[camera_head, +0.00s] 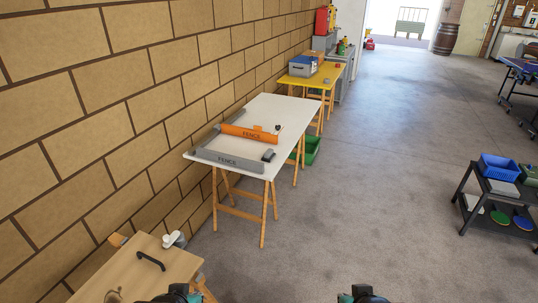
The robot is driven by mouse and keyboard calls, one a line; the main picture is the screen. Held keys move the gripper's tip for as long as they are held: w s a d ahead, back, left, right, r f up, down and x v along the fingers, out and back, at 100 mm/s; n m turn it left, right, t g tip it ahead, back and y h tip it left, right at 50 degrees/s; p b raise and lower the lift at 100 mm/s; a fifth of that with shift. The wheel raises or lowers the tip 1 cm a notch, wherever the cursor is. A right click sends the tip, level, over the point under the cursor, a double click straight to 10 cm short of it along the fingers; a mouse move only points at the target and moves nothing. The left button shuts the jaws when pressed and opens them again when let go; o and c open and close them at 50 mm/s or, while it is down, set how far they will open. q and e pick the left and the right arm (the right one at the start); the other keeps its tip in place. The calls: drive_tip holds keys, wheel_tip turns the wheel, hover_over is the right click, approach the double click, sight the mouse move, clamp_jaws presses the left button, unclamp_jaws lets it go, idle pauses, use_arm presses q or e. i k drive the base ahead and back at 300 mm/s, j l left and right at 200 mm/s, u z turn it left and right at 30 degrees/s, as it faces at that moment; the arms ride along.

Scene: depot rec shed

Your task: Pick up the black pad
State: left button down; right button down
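A small black object (268,155), perhaps the black pad, lies near the front right corner of the white-topped trestle table (273,108), by the right end of a grey piece marked FENCE (230,160). It is too small to identify surely. Another tiny dark item (277,127) is at the right end of an orange piece marked FENCE (250,133). My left gripper (178,293) and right gripper (362,293) show only as dark parts at the bottom edge, well short of the white table. Their fingers cannot be made out.
A wooden table (130,272) with a black handle (150,260) stands at lower left. A yellow table (308,81) with boxes stands beyond. A green bin (311,150) sits beside the white table. A dark cart (480,185) stands at right. The middle floor is clear.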

sight(269, 155)
drive_tip(key=u, duration=1.2)
drive_tip(key=i+l, duration=0.1)
drive_tip(key=l, duration=0.35)
drive_tip(key=l+u, duration=0.1)
drive_tip(key=l, duration=0.35)
drive_tip(key=i+l+u, duration=0.35)
drive_tip(key=l, duration=0.8)
drive_tip(key=i+l+u, duration=0.1)
drive_tip(key=l+u, duration=0.2)
drive_tip(key=l, duration=0.85)
drive_tip(key=l+u, duration=0.35)
drive_tip(key=l, duration=0.9)
drive_tip(key=i+l+u, duration=0.2)
drive_tip(key=l, duration=0.55)
drive_tip(key=l+u, duration=0.15)
drive_tip(key=l, duration=0.6)
drive_tip(key=i+l+u, duration=0.2)
drive_tip(key=l, duration=0.6)
drive_tip(key=k, duration=0.05)
